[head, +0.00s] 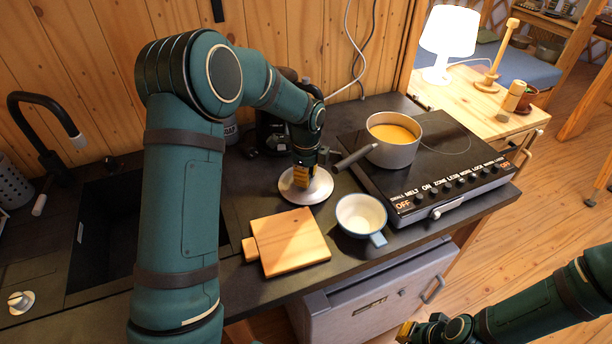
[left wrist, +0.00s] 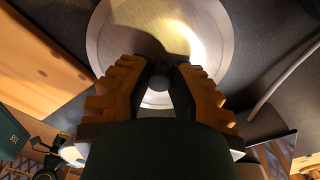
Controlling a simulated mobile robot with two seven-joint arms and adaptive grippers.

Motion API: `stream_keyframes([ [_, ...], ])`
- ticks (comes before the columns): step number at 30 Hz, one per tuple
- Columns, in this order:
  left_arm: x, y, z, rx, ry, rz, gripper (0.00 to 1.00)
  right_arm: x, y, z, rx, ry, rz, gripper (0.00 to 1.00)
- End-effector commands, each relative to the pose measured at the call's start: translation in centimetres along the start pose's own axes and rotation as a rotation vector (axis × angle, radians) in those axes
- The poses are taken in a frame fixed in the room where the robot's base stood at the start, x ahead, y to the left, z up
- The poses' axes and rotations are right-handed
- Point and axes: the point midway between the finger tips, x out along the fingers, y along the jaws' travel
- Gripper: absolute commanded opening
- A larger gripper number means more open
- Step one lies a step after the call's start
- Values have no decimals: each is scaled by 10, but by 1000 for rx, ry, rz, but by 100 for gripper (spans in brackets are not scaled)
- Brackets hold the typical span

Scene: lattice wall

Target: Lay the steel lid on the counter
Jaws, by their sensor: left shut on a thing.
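The steel lid (head: 318,187) is a round, shiny disc on or just above the dark counter (head: 240,195), between the cutting board and the hob. I cannot tell whether its rim touches the counter. My left gripper (head: 302,179) comes down on it from above and is shut on its knob. In the left wrist view the lid (left wrist: 110,45) fills the upper middle, with the orange-padded fingers (left wrist: 160,85) on both sides of the dark knob. My right gripper (head: 406,331) is low at the bottom edge, away from the counter; its fingers are too small to read.
A wooden board (head: 290,243) and a white-blue cup (head: 361,214) stand near the lid. A pot (head: 394,150) of orange soup is on the hob (head: 440,180), its dark handle pointing toward the lid. A sink (head: 100,235) and black tap (head: 45,130) are at left.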

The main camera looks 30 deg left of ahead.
Motion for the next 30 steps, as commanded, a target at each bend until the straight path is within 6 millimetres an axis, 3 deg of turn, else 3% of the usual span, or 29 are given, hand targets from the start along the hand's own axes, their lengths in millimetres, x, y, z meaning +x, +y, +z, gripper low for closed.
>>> stream_keyframes([
  [6, 3, 0, 0, 0, 0, 0, 0, 2, 1, 1, 0, -1, 0, 0],
  [7, 2, 0, 0, 0, 0, 0, 32, 1, 0, 1, 0, -1, 0, 0],
  [9, 2, 0, 0, 0, 0, 0, 48, 1, 0, 1, 0, -1, 0, 0],
  [20, -3, 0, 0, 0, 0, -1, 48, -1, 0, 0, 0, 0, 0, 0],
  [23, -13, -1, 0, 0, 0, -3, 48, -3, -1, -1, 1, 1, 0, 0],
  [30, -62, -1, 0, 0, 0, -4, 48, -10, -4, -4, 3, 8, 1, 0],
])
